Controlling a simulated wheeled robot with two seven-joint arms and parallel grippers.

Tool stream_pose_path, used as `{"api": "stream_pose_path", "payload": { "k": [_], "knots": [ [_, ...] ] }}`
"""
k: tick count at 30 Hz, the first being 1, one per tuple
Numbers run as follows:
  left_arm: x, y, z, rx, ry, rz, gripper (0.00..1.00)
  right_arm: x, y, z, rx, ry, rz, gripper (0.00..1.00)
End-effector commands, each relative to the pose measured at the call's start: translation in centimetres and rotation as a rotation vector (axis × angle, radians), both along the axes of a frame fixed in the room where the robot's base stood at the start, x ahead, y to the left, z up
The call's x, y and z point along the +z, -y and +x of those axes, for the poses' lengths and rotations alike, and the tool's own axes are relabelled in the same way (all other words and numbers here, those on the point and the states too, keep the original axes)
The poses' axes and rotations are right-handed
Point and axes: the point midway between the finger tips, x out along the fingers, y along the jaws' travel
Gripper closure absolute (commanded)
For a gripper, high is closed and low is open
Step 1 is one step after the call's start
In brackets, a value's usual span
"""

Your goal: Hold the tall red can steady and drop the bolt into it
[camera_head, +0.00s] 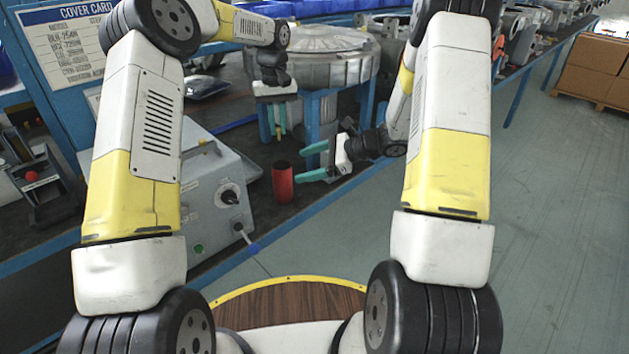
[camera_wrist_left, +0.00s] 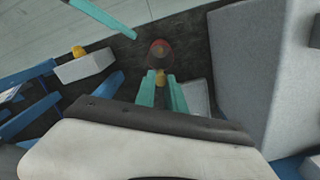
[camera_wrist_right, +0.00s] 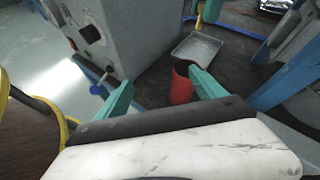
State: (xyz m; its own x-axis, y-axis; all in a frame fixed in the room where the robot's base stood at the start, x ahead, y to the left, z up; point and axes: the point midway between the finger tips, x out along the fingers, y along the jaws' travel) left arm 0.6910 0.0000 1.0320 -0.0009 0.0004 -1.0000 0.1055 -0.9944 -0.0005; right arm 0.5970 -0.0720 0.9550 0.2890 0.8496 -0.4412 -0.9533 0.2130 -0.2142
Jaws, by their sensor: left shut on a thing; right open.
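The tall red can (camera_head: 282,184) stands upright on the dark bench top, its open top showing. It also shows in the left wrist view (camera_wrist_left: 159,47) and the right wrist view (camera_wrist_right: 181,86). My left gripper (camera_head: 278,132) is higher and farther back, pointing down. Its teal fingers are shut on the yellowish bolt (camera_wrist_left: 160,77), which shows at the fingertips. In the right wrist view the bolt (camera_wrist_right: 199,17) hangs above the bench. My right gripper (camera_head: 308,162) is open, low, to the right of the can. Its fingertips point at the can, apparently without gripping it.
A grey control box (camera_head: 215,185) with a black knob stands left of the can. A shallow metal tray (camera_wrist_right: 196,48) lies behind the can. A large grey blower housing (camera_head: 325,58) on blue supports stands behind. The blue bench edge (camera_head: 310,212) runs in front.

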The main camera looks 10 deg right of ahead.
Motion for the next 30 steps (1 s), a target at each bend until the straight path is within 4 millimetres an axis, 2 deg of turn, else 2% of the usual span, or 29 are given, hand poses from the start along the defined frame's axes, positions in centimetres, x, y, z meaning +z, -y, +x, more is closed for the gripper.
{"api": "stream_pose_path", "payload": {
  "k": [1,6,9,14,19,30],
  "knots": [
    [0.0,0.0,0.0,0.0,0.0,0.0,1.0,-2.0,0.4,0.8,-0.048,-0.042,0.031,0.21],
    [0.0,0.0,0.0,0.0,0.0,0.0,1.0,-6.4,1.7,2.8,-0.185,-0.132,0.107,0.21],
    [0.0,0.0,0.0,0.0,0.0,0.0,1.0,-8.0,2.2,3.4,-0.233,-0.16,0.132,0.21],
    [0.0,0.0,0.0,0.0,0.0,0.0,1.0,-9.1,2.2,4.0,-0.262,-0.177,0.147,0.21],
    [0.0,0.0,0.0,0.0,0.0,0.0,1.0,-9.9,0.4,4.9,-0.26,-0.178,0.148,0.21],
    [0.0,0.0,0.0,0.0,0.0,0.0,1.0,-12.6,-5.2,7.8,-0.259,-0.177,0.146,0.21]
  ]
}}
